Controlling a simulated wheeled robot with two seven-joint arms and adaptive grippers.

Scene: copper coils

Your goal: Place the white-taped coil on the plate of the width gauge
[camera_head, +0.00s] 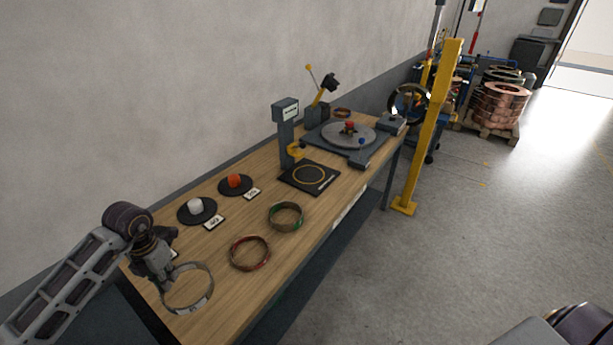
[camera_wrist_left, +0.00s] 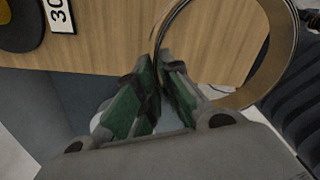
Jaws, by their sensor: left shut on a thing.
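My left gripper (camera_head: 166,284) is shut on a coil with a whitish patch of tape (camera_head: 187,310). It holds the coil by its left side at the near end of the bench. The coil also shows in the left wrist view (camera_wrist_left: 284,48), its rim between the fingertips (camera_wrist_left: 160,62). The width gauge (camera_head: 287,138) is a dark post with a small display and a yellow part. Its black plate (camera_head: 328,180) has a yellow ring marking and is bare, well apart from my gripper. My right gripper is not in view.
A reddish coil (camera_head: 267,254) and a green-banded coil (camera_head: 300,220) lie on the wooden bench between my gripper and the gauge. Dark discs with a white weight (camera_head: 195,205) and an orange weight (camera_head: 234,181) are along the wall side. A turntable (camera_head: 368,136) stands beyond.

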